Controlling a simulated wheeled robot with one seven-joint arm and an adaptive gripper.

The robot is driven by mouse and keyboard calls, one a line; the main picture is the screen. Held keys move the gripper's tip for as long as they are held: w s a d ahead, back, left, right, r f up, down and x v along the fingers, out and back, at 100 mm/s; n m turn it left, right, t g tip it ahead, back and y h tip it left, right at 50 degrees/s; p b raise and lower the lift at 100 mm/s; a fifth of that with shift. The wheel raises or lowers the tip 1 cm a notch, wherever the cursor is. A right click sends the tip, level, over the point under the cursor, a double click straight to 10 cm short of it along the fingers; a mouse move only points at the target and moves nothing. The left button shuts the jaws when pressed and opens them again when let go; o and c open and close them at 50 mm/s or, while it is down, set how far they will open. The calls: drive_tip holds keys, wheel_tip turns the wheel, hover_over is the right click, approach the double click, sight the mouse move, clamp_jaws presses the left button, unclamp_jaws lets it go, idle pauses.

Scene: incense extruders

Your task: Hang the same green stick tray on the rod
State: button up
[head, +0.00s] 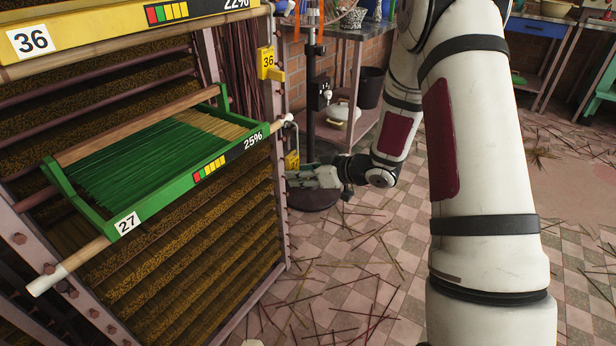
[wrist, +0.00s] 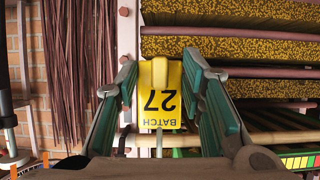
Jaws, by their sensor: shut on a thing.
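The green stick tray (head: 170,200), labelled 27 and 25%, holds green and tan sticks and sits tilted at the rack front. A wooden rod (head: 88,252) with pale ends runs along its front edge. A yellow tag (head: 292,161) is by the rod's right end; in the wrist view the tag (wrist: 159,72) reads BATCH 27, upside down. My gripper (head: 300,178) is at the tag, right of the tray. In the wrist view my gripper (wrist: 160,88) has its fingers either side of the tag, shut on it. The exact contact is hard to see.
A yellow tray (head: 130,40) labelled 36 is above, with a yellow 36 tag (head: 268,64) on the rack post. A dark stand (head: 313,90) is close behind my gripper. The tiled floor (head: 370,260) has scattered sticks.

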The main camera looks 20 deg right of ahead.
drive_tip(key=shift+w+a+b, duration=0.15)
drive_tip(key=shift+w+a, duration=0.55)
drive_tip(key=shift+w, duration=0.2)
drive_tip(key=shift+w+a+b, duration=0.2)
drive_tip(key=shift+w+a, duration=0.45)
drive_tip(key=shift+w, duration=0.3)
drive_tip(key=shift+w+a+b, duration=0.15)
drive_tip(key=shift+w+a, duration=0.55)
drive_tip(key=shift+w, duration=0.2)
drive_tip(key=shift+f+b, duration=0.7)
drive_tip(key=shift+f, duration=0.45)
drive_tip(key=o, duration=1.4)
drive_tip(key=shift+o, duration=0.2)
drive_tip(key=shift+s+d+p, duration=0.15)
drive_tip(key=shift+s+d, duration=0.75)
drive_tip(key=shift+s, duration=0.3)
drive_tip(key=shift+s+d+p, duration=0.1)
drive_tip(key=shift+s+d, duration=0.75)
drive_tip(key=shift+s, duration=0.35)
drive_tip(key=shift+s+d+p, duration=0.15)
drive_tip(key=shift+s+d, duration=0.75)
drive_tip(key=shift+s, duration=0.3)
